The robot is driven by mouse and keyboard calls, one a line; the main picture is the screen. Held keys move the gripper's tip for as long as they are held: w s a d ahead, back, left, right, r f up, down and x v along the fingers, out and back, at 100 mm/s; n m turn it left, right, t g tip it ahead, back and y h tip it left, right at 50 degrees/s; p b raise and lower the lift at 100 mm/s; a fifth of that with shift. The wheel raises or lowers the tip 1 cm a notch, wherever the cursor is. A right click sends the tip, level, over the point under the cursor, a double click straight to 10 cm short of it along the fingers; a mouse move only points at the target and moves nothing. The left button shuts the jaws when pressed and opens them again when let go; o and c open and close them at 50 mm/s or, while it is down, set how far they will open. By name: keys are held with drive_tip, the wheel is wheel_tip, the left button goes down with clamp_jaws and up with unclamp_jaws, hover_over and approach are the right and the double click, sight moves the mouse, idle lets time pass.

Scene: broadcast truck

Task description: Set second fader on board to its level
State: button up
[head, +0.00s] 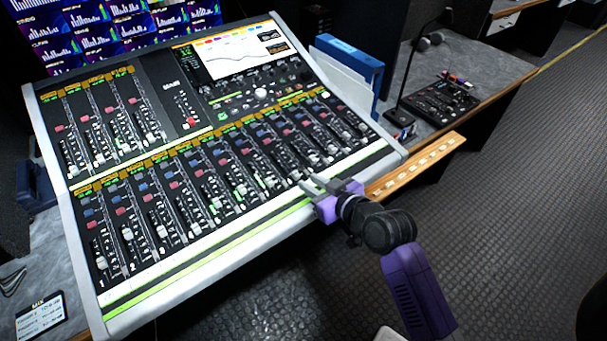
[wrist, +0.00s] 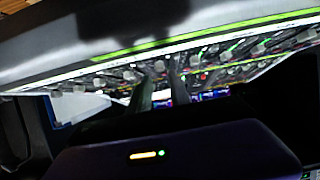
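The mixing board (head: 225,245) is a tilted, light-framed console with a lower row of numbered fader strips and a shorter upper-left bank. The second fader (head: 128,235) is a pale cap low in the strip marked 2, near the lower left. My gripper (head: 309,186) is at the board's front right edge, several strips to the right of that fader. In the wrist view, my gripper's dark fingers (wrist: 161,92) are apart, with no object seen between them. Whether they touch the board is unclear.
A card headed MIX (head: 40,316) stands left of the board; its small text is unreadable. A wooden strip (head: 415,166) juts out at the right. Floor is clear at right.

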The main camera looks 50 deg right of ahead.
sight(297, 175)
drive_tip(key=shift+x, duration=2.75)
clamp_jaws()
